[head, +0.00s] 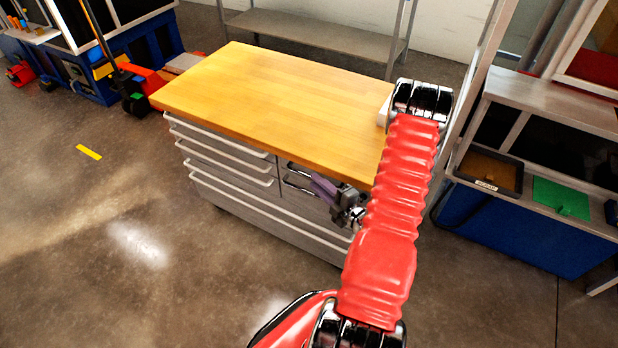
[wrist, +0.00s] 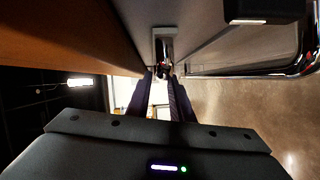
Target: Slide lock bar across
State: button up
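In the head view, my gripper (head: 325,187) is at the front of the cabinet, just under the wooden top, beside the upper right drawers. In the wrist view, my gripper (wrist: 163,74) has its two dark fingers apart, with a bright gap between them. A small grey bracket-like fitting (wrist: 165,34), possibly the lock bar, lies just beyond the fingertips. A small dark piece, perhaps a knob on it, shows between the tips. I cannot tell whether the fingers touch it. The head view does not show this fitting clearly.
The cabinet's wooden top (head: 270,95) is bare apart from a white item (head: 384,112) near its right edge. Drawer handles (head: 225,160) stick out from the front. A pallet jack (head: 140,85) stands behind left, and a blue bench (head: 530,225) at right. The floor at front left is clear.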

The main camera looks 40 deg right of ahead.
jog(key=shift+w+d+f, duration=0.1)
jog(key=shift+w, duration=1.05)
jog(key=shift+w+f, duration=0.1)
jog(key=shift+w, duration=1)
jog(key=shift+c, duration=0.2)
grip_shut()
